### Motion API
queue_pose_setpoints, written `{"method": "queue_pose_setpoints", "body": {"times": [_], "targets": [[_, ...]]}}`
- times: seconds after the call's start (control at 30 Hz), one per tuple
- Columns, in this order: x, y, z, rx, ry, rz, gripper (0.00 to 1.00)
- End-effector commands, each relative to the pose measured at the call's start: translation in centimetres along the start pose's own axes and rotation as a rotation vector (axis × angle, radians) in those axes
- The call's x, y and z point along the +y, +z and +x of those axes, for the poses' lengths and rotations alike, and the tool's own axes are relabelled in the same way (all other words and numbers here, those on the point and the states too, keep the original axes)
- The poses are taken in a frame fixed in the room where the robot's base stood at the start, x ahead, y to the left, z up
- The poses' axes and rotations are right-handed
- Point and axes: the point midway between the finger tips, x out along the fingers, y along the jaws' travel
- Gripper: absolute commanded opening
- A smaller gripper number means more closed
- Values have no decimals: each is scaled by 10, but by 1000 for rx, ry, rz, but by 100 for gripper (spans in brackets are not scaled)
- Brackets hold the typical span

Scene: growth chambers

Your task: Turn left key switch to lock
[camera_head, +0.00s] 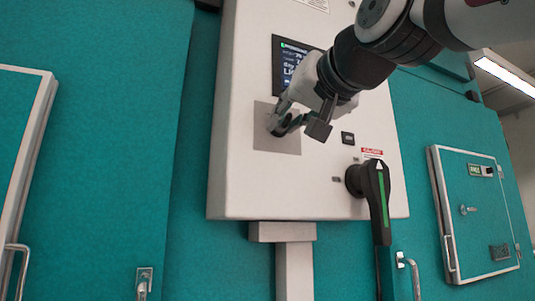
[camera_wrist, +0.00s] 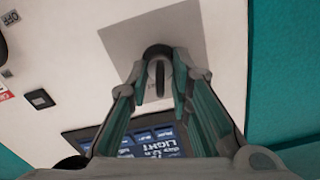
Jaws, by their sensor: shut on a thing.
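The left key switch (camera_wrist: 158,76) is a dark round knob with a raised grip bar, set on a square grey plate (camera_head: 272,143) on the white control panel. In the wrist view the grip bar sits between my fingertips. My gripper (camera_head: 283,124) is shut on the key switch, with its fingers reaching to the plate (camera_wrist: 130,42) from the upper right in the head view. My fingers hide most of the switch in the head view, and its lettering is not readable.
A lit display (camera_head: 296,62) is just above the plate. A large black rotary handle with a green stripe (camera_head: 380,190) is at the panel's lower right. A small black square fitting (camera_head: 348,138) lies between. Teal chamber doors with metal handles (camera_head: 145,280) flank the panel.

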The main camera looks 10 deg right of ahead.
Motion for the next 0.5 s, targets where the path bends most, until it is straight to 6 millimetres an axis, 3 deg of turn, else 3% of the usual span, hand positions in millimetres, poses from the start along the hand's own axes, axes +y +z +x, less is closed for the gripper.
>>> {"method": "queue_pose_setpoints", "body": {"times": [0.5], "targets": [[-2, 1, 0, 1, -2, -481, 0]]}}
